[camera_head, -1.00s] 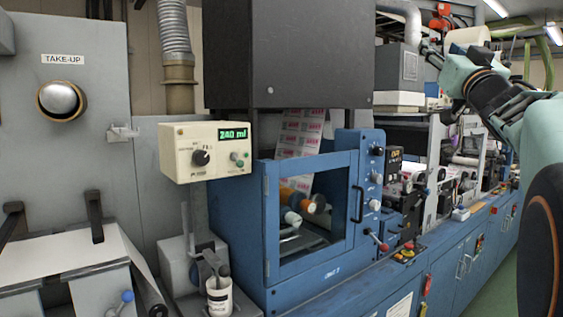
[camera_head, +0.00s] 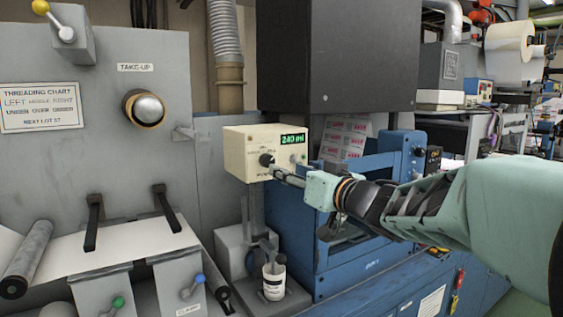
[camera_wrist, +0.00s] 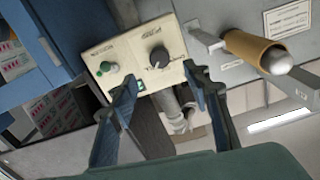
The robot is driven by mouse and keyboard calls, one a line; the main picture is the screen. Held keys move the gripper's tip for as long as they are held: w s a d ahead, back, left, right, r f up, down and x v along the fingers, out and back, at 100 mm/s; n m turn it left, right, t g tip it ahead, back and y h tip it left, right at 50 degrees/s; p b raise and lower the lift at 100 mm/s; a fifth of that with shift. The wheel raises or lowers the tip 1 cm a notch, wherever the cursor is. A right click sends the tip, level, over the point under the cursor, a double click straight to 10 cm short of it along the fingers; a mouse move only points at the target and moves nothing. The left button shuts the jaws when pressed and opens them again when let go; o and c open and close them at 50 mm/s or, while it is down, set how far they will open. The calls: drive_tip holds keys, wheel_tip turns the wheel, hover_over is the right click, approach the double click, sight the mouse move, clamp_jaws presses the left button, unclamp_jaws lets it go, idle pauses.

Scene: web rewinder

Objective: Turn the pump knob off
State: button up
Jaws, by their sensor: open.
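The cream pump box (camera_head: 248,152) has a green display reading 240 ml and a black knob (camera_head: 266,160) on its front. In the wrist view the box face (camera_wrist: 128,62) shows the black knob (camera_wrist: 159,57) with a pointer mark, and a green button (camera_wrist: 105,67) beside it. My gripper (camera_head: 272,170) reaches in from the right at the box front, near the knob. In the wrist view my gripper (camera_wrist: 158,85) is open, its two fingers apart on either side of the lower face. The knob lies between and beyond the fingertips; I cannot tell whether anything touches.
A white bottle (camera_head: 274,281) stands below the box. The blue cabinet (camera_head: 335,255) lies under my arm. The take-up spindle (camera_head: 144,108) is on the grey panel at left, and shows in the wrist view (camera_wrist: 262,52). A grey bracket (camera_wrist: 205,38) projects near the right finger.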

sight(270, 162)
drive_tip(key=x, duration=0.9)
drive_tip(key=shift+w+a, duration=0.15)
drive_tip(key=shift+w, duration=0.15)
drive_tip(key=shift+c, duration=0.6)
drive_tip(key=c, duration=1)
